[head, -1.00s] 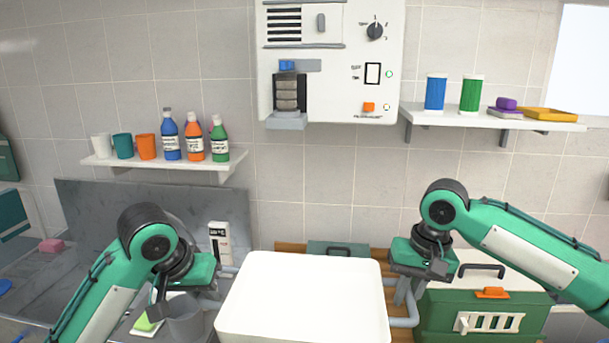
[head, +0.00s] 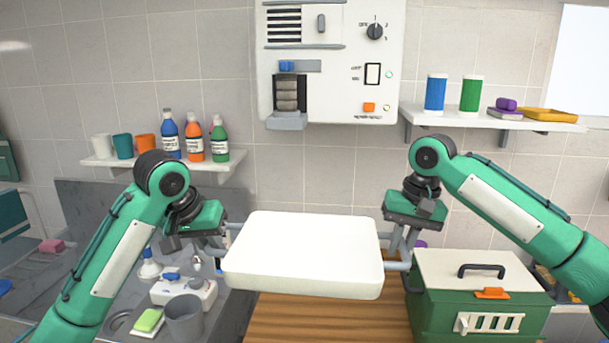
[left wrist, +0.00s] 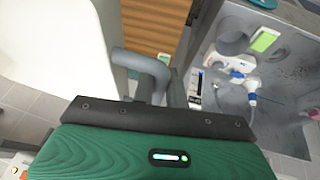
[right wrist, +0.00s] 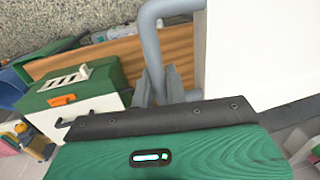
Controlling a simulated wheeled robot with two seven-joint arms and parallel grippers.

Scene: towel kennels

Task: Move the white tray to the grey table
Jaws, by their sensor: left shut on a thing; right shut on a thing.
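The white tray (head: 303,250) hangs between my two grippers in the head view, raised in front of the wall. It looks roughly level, and its inside is not clearly seen. My left gripper (head: 222,240) is shut on the tray's grey handle at its left side; the handle (left wrist: 140,68) shows in the left wrist view. My right gripper (head: 402,245) is shut on the handle at its right side; that handle (right wrist: 152,40) shows in the right wrist view. I cannot tell which surface is the grey table.
A wooden top (head: 330,318) lies below the tray. A green and white crate (head: 475,290) with a black handle stands at the right. A grey sink area (head: 120,290) with a cup (head: 185,318) and a sponge (head: 147,320) is at the left. Wall shelves hold bottles and cups.

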